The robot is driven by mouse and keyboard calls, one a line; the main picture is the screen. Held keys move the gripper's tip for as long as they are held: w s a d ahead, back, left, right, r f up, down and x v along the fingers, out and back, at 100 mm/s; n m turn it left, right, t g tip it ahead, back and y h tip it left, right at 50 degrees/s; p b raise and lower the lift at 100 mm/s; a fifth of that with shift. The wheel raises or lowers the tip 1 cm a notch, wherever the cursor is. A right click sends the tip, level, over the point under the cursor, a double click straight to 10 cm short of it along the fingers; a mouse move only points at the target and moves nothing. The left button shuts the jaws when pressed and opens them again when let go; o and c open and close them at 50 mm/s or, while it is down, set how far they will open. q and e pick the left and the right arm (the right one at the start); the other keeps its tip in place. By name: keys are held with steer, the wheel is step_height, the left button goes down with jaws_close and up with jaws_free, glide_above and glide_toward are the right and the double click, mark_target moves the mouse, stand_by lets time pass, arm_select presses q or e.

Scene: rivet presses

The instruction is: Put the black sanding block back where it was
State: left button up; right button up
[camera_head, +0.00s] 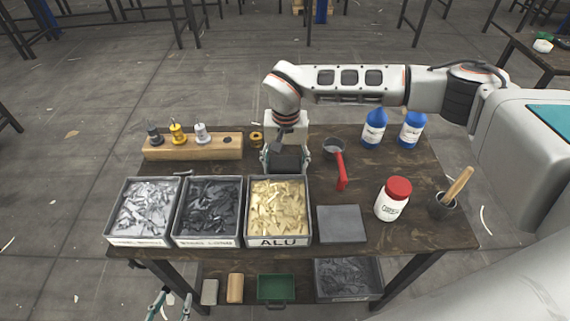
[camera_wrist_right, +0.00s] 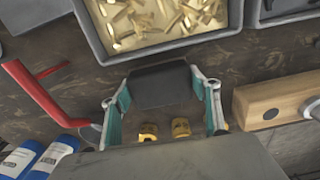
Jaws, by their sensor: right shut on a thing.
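The black sanding block (camera_wrist_right: 160,86) is between the teal-lined fingers of my right gripper (camera_wrist_right: 163,105), which is shut on it. In the head view the block (camera_head: 287,155) and right gripper (camera_head: 286,164) are just behind the ALU bin, between the brass rings and the red-handled pot. I cannot tell whether the block touches the table. My left gripper (camera_head: 171,304) shows only its fingertips at the bottom left; they are apart and empty, beside the lower shelf.
Metal bins of silver, dark and brass rivets line the front, including the ALU bin (camera_head: 279,241). A wooden holder (camera_head: 193,153), brass rings (camera_head: 256,139), red-handled pot (camera_head: 335,147), grey plate (camera_head: 341,224), red-lidded jar (camera_head: 393,199) and blue bottles (camera_head: 374,129) surround. The lower shelf holds a green tray (camera_head: 276,288).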

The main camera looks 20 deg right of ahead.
mark_target(286, 163)
steer(key=shift+f, duration=0.15)
steer(key=o, duration=1.5)
step_height(286, 163, up, 12)
steer(key=shift+s+r, duration=0.1)
steer(key=shift+r, duration=0.1)
